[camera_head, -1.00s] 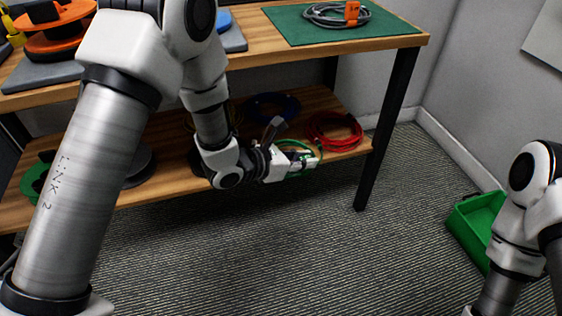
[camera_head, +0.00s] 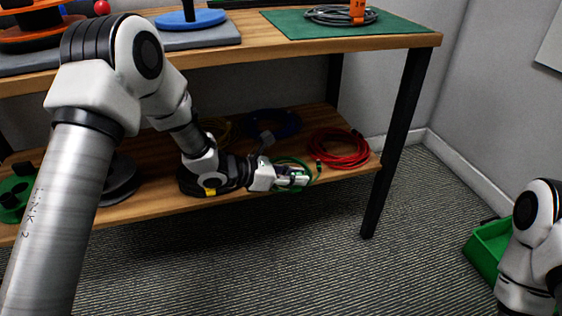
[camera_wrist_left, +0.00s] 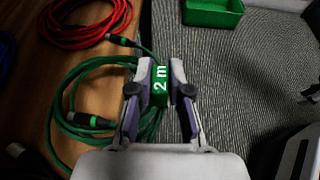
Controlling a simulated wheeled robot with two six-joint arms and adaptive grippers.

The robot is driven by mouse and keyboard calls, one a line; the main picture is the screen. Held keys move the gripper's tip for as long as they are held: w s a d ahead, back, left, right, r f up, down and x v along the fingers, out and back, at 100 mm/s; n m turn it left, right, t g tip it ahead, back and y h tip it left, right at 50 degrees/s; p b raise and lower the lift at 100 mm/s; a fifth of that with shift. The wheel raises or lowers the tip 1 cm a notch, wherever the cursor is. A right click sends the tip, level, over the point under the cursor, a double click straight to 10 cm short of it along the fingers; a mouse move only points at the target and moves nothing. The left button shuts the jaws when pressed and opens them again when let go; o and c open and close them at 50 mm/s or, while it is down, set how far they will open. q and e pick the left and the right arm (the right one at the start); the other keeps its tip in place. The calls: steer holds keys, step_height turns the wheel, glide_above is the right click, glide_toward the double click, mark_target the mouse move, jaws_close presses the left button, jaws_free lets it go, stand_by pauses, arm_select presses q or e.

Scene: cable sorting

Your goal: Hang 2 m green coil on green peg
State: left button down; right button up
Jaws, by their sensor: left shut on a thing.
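The green coil (camera_wrist_left: 62,100) is a bundle of green cable with black connectors, low over the lower shelf. My left gripper (camera_wrist_left: 160,82) is shut on its green "2 m" tag (camera_wrist_left: 160,88), and the loops hang beside and beneath the fingers. In the head view the coil (camera_head: 312,166) shows partly behind my left gripper (camera_head: 300,180), at the lower shelf's front edge. I cannot tell whether the coil still touches the shelf. No green peg can be made out. My right gripper is out of view; only part of that arm shows at the right.
A red coil (camera_head: 340,149) and a blue coil (camera_head: 273,124) lie on the lower shelf (camera_head: 150,205). A grey coil (camera_head: 335,14) lies on the green mat (camera_head: 400,27) above. A table leg (camera_head: 398,140) stands right of my gripper. A green bin (camera_head: 483,248) is on the floor.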

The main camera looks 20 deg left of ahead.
mark_target(281, 159)
arm_select(q)
steer(key=w+a+b, duration=0.1)
steer(key=w, duration=0.1)
steer(key=w+a, duration=0.2)
steer(key=w, duration=0.1)
steer(key=w+a+b, duration=0.1)
steer(key=w+a, duration=0.1)
steer(key=w, duration=0.1)
steer(key=shift+w+a+f+b, duration=0.15)
steer(key=shift+a+f+b, duration=0.1)
steer(key=shift+b, duration=0.05)
steer(key=shift+w+a+b, duration=0.35)
steer(key=shift+w+a, duration=0.05)
steer(key=shift+w, duration=0.15)
step_height(281, 159, down, 3)
steer(key=b, duration=0.3)
steer(key=shift+s+f, duration=0.1)
steer(key=shift+f, duration=0.1)
steer(key=shift+d+r+p, duration=0.1)
steer(key=shift+r+p, duration=0.2)
steer(key=shift+p, duration=0.05)
steer(key=shift+f, duration=0.25)
steer(key=c, duration=1.1)
jaws_free()
